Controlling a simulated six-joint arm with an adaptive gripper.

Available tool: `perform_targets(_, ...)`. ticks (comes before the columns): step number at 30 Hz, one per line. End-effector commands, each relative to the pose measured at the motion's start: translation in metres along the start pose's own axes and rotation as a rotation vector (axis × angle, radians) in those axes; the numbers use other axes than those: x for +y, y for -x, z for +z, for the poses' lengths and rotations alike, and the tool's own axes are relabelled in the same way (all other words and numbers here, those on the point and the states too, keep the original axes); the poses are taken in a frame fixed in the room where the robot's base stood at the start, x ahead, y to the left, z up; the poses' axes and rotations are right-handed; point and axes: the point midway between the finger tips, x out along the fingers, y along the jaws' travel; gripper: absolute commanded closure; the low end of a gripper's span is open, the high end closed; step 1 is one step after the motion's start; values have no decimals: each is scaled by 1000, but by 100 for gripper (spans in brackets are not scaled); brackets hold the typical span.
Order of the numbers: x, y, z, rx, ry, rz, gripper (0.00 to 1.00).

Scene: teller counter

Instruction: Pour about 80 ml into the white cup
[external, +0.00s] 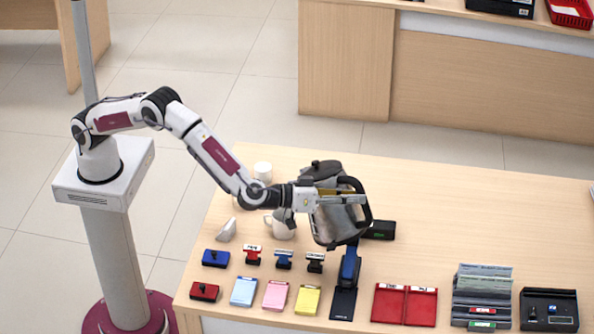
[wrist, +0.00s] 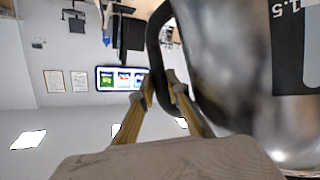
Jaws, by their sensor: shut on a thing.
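A steel kettle (external: 338,222) with a black lid and black handle is held above the counter. My gripper (external: 352,198) is shut on the kettle's handle. In the wrist view, my gripper's fingers (wrist: 165,92) close on the black handle (wrist: 155,50), and the kettle's blurred steel body (wrist: 225,70) fills the right side. A white cup (external: 283,226) stands on the counter just left of the kettle, partly hidden by my wrist and the kettle. Another white cup (external: 263,171) stands farther back, behind my forearm. I cannot see any liquid or stream.
Several stamps (external: 284,259), ink pads (external: 205,291) and coloured notepads (external: 276,295) lie at the front left. A blue-and-black device (external: 347,280) stands below the kettle. Red folders (external: 404,303) and a grey rack (external: 482,295) are to the right. The counter's back right (external: 480,210) is clear.

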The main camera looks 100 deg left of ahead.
Motion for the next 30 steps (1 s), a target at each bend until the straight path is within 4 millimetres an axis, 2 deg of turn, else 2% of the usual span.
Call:
perform_targets(1,3,0,-5,3,-4,0,100)
perform_targets(30,9,-12,6,-96,-139,-66,100)
